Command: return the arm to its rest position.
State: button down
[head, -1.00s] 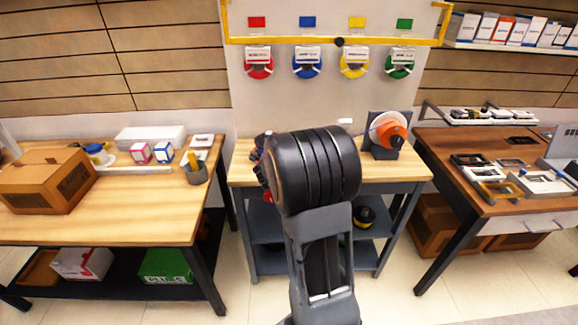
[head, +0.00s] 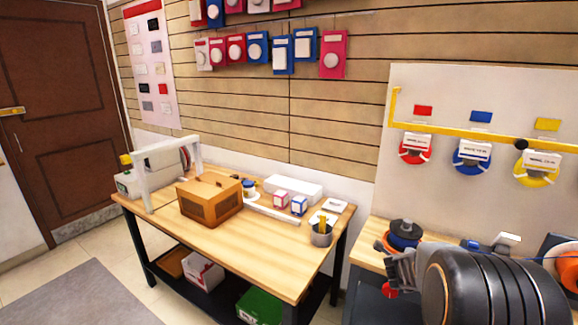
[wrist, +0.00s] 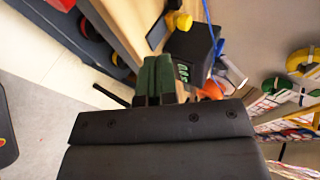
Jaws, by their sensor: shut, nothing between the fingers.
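My gripper (wrist: 156,62) shows in the wrist view as two dark green fingers pressed side by side, shut and empty. They stand out beyond the dark wrist housing, in front of a bench with a black box (wrist: 188,50). In the head view my arm's large black ribbed joint fills the lower right corner. It covers part of the middle bench (head: 368,255); I cannot clearly make out the fingertips there.
The left bench (head: 240,245) carries a brown box (head: 208,200), small cartons and a grey cup (head: 320,233). An orange and dark spool (head: 403,238) stands close to my arm. Coloured tape rolls hang on the white panel (head: 440,95). Floor at lower left is open.

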jog(key=s+a+n+y, duration=0.2)
jog(key=a+n+y, duration=0.3)
jog(key=a+n, duration=0.35)
jog(key=s+a+n+y, duration=0.3)
jog(key=a+n+y, duration=0.1)
jog(key=a+n, duration=0.45)
jog(key=s+a+r+n+g, duration=0.1)
jog(key=s+a+r+n, duration=0.2)
jog(key=s+n, duration=0.2)
jog(key=s+a+r+n+g+p, duration=0.1)
jog(key=s+a+r+n+g, duration=0.1)
jog(key=s, duration=0.7)
jog(key=a+r+n, duration=0.1)
jog(key=a+n, duration=0.1)
jog(key=n, duration=0.1)
jog(key=shift+a+r+n+g+p, duration=0.2)
jog(key=shift+r+n+g+p, duration=0.1)
jog(key=shift+s+d, duration=0.1)
